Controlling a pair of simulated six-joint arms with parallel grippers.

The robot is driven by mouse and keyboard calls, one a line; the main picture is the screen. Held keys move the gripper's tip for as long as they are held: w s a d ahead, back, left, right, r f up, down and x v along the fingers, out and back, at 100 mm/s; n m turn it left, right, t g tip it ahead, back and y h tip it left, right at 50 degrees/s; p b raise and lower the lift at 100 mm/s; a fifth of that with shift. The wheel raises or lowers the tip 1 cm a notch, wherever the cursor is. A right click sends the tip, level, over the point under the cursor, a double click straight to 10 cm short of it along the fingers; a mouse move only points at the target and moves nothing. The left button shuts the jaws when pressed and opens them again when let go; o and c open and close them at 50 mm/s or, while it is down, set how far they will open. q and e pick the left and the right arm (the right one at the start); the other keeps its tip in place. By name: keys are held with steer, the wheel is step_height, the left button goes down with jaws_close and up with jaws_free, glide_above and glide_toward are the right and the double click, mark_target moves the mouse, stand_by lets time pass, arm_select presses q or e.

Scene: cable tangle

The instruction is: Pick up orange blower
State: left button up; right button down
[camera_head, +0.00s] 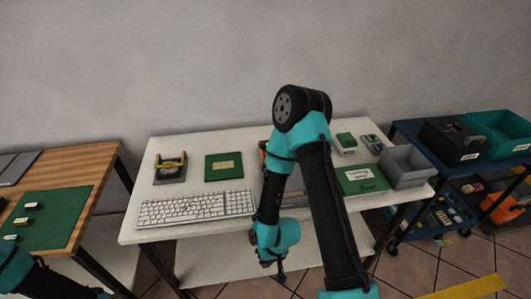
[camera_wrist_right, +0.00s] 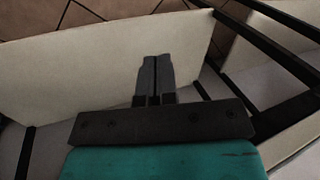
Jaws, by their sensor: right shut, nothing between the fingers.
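A small orange piece (camera_head: 263,147), possibly the orange blower, shows at the back middle of the white table, mostly hidden behind my right arm. My right gripper (camera_head: 280,276) hangs down in front of the table's front edge, below the tabletop and apart from the orange piece. In the right wrist view its fingers (camera_wrist_right: 154,78) are shut together and empty, with no orange object in sight. Part of my left arm shows at the bottom left of the head view, but its gripper is out of the picture.
The white table (camera_head: 150,238) holds a keyboard (camera_head: 195,208), a green board (camera_head: 224,167), a yellow-handled item (camera_head: 171,165), a green box (camera_head: 361,180) and a grey bin (camera_head: 403,166). A wooden table (camera_head: 85,165) stands left; a blue cart (camera_head: 406,131) with bins stands right.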

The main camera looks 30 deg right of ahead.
steer(key=c, duration=1.8)
jaws_free()
steer(key=o, duration=1.8)
steer(key=shift+c, duration=0.2)
